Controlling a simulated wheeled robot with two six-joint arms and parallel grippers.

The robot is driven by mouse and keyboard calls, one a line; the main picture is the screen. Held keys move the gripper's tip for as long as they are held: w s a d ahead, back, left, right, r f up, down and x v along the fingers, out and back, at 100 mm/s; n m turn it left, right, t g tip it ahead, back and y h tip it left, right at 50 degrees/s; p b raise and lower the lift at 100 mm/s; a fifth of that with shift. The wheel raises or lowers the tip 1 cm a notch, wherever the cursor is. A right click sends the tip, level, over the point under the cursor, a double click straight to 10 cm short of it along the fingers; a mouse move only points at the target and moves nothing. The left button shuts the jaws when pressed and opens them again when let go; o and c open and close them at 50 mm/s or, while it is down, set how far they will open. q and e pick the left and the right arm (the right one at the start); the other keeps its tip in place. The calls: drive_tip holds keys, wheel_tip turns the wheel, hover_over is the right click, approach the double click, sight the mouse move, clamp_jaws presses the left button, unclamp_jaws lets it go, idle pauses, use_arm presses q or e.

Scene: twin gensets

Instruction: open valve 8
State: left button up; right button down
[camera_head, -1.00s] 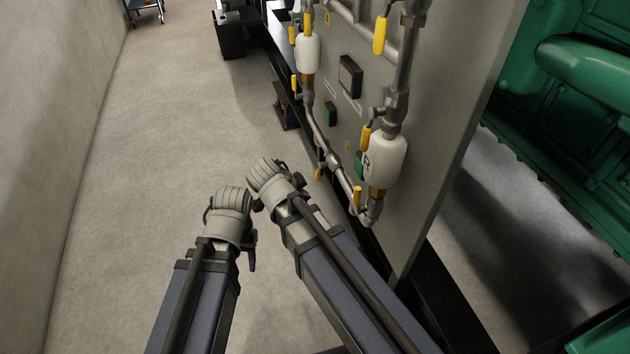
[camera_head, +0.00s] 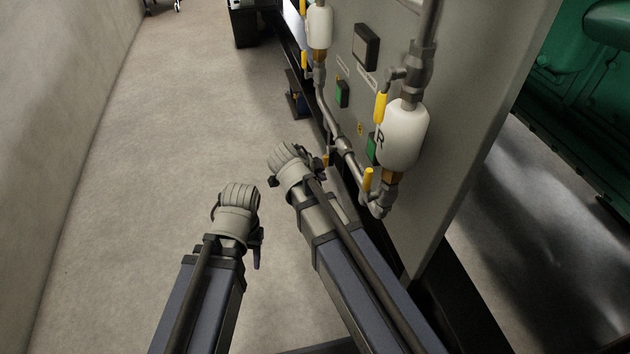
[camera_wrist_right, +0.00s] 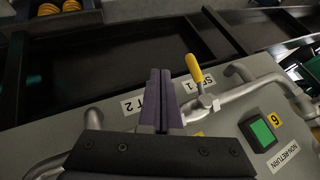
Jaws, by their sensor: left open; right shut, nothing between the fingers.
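A grey panel carries pipes and several yellow valve handles. In the head view one handle (camera_head: 380,107) is beside the white vessel marked R (camera_head: 405,135), and another handle (camera_head: 367,179) is below it. I cannot read a number 8 on any valve. My right gripper (camera_wrist_right: 160,85) is shut and empty in the right wrist view, over the panel near the labels. A yellow handle (camera_wrist_right: 194,68) on a pipe valve stands just right of its fingers, apart from them in the picture. My left gripper (camera_head: 240,215) is left of the panel over open floor; its fingertips are mostly hidden.
A green push button (camera_wrist_right: 262,132) sits by a yellow tag 6 (camera_wrist_right: 274,119) and a NON-RETURN label (camera_wrist_right: 285,157). A dark frame (camera_wrist_right: 130,65) runs along the panel's edge. Clear floor (camera_head: 150,150) lies left of the panel; green machinery (camera_head: 575,90) stands at right.

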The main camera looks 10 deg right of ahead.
sight(327, 158)
use_arm(q)
drive_tip(key=shift+f, duration=0.75)
use_arm(e)
drive_tip(key=shift+w+d+f, duration=0.25)
drive_tip(key=shift+w+d, duration=0.1)
drive_tip(key=shift+w, duration=0.5)
drive_tip(key=shift+w+d+f, duration=0.2)
drive_tip(key=shift+w+d, duration=0.1)
drive_tip(key=shift+w, duration=0.55)
drive_tip(key=shift+w+d+f, duration=0.25)
drive_tip(key=shift+w+d, duration=0.1)
drive_tip(key=shift+w, duration=0.5)
use_arm(q)
drive_tip(key=shift+f+b, duration=0.15)
drive_tip(key=shift+b, duration=0.2)
use_arm(e)
drive_tip(key=shift+f, duration=0.1)
use_arm(q)
drive_tip(key=shift+f+b, duration=0.25)
drive_tip(key=shift+b, duration=0.05)
use_arm(e)
drive_tip(key=shift+w+t, duration=0.1)
drive_tip(key=shift+t, duration=0.3)
